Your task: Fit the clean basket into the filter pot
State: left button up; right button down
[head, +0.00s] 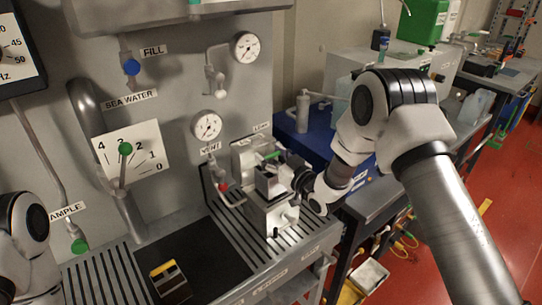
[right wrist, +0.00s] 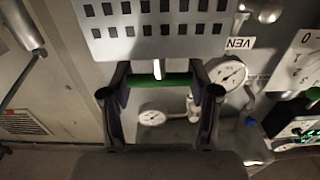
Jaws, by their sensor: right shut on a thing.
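My right gripper (head: 285,172) is at the filter pot (head: 282,215), a pale metal housing on the slatted bench. In the right wrist view my right gripper (right wrist: 160,92) is shut on a green handle bar (right wrist: 160,79). The bar belongs to the clean basket (right wrist: 155,32), a grey metal piece with rows of square holes. In the head view the green handle (head: 273,155) shows at the top of the pot area. The gripper partly hides the basket there, so I cannot tell how far it is inside the pot. My left gripper is out of view.
A red-knobbed valve (head: 223,187) and pipe stand just left of the pot. The wall behind carries gauges (head: 207,126). A yellow-topped block (head: 168,278) sits on the black mat (head: 205,255). A blue case (head: 312,135) stands at the right behind my arm.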

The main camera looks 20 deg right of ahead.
dwell(0.4)
jog(key=shift+f+b, duration=2.5)
jog(key=shift+f, duration=0.3)
jog(key=shift+r, duration=0.25)
jog(key=shift+r+p, duration=1.5)
jog(key=shift+r, duration=0.85)
jog(key=shift+b, duration=0.55)
